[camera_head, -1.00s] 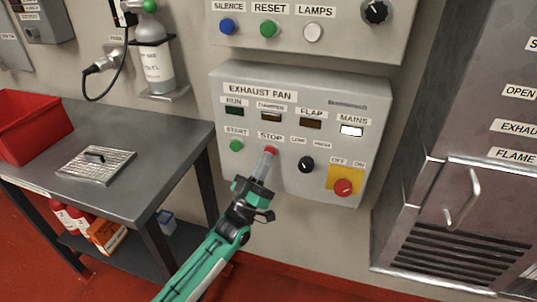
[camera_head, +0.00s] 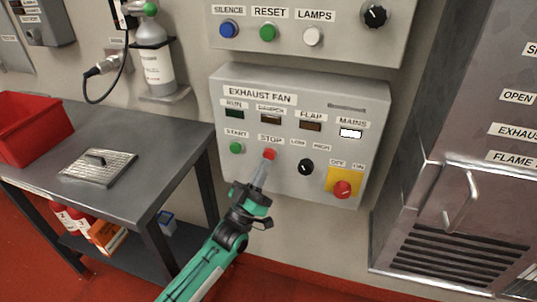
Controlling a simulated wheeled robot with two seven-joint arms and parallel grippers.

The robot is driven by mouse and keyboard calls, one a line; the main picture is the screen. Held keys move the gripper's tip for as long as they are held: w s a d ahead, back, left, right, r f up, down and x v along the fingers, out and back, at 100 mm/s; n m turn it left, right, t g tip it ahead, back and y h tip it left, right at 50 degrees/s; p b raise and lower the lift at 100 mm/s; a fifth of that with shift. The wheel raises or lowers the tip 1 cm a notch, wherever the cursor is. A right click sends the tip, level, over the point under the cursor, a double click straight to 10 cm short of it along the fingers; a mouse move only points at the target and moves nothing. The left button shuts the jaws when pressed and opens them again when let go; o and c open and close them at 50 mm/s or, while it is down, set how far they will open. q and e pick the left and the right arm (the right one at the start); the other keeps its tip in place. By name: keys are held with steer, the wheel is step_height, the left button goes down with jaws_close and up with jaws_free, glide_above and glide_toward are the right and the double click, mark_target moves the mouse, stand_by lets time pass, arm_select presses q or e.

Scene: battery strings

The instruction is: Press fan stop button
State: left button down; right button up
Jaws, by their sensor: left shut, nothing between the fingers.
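The exhaust fan panel (camera_head: 300,90) is a light grey box on the wall. Its red stop button (camera_head: 270,154) sits under the STOP label, right of the green start button (camera_head: 236,147). My left gripper (camera_head: 264,163) is shut and empty. Its fingertips are just below the stop button in the picture, and I cannot tell whether they touch it. The RUN lamp (camera_head: 234,114) is dark green and the MAINS lamp (camera_head: 350,133) is lit white. My right gripper is not in view.
A black knob (camera_head: 306,167) and a red switch on a yellow plate (camera_head: 342,189) are right of the stop button. Another panel (camera_head: 300,45) hangs above. A metal table (camera_head: 150,150) stands left, a steel cabinet (camera_head: 415,190) right.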

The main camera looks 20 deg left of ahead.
arm_select(q)
steer(key=shift+s, duration=0.1)
steer(key=shift+s+a+p, duration=0.1)
steer(key=shift+s+p, duration=0.85)
steer(key=shift+s, duration=1.55)
